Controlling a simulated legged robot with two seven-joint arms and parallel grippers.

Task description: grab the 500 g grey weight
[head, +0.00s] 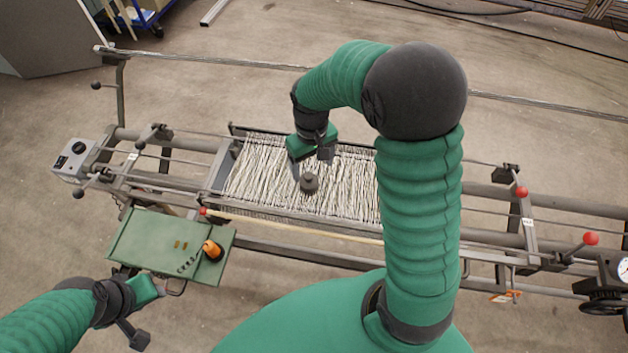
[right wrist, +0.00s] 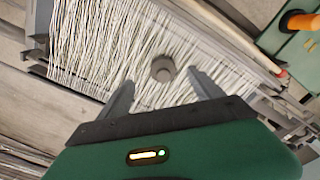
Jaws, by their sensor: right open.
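The grey weight (head: 309,183) is a small dark grey cylinder with a knob on top, standing on the white warp threads (head: 262,170) in the middle of the loom. It also shows in the right wrist view (right wrist: 163,68), just beyond and between my fingertips. My right gripper (head: 302,168) is over the threads, close to the weight. In the right wrist view its two fingers (right wrist: 160,80) are apart with nothing held between them.
A green tray (head: 150,240) at the left of the loom holds an orange object (head: 212,250) and several small pieces. The loom's rails and red-knobbed levers (head: 590,238) extend to the right. A grey control box (head: 75,160) is at the left end.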

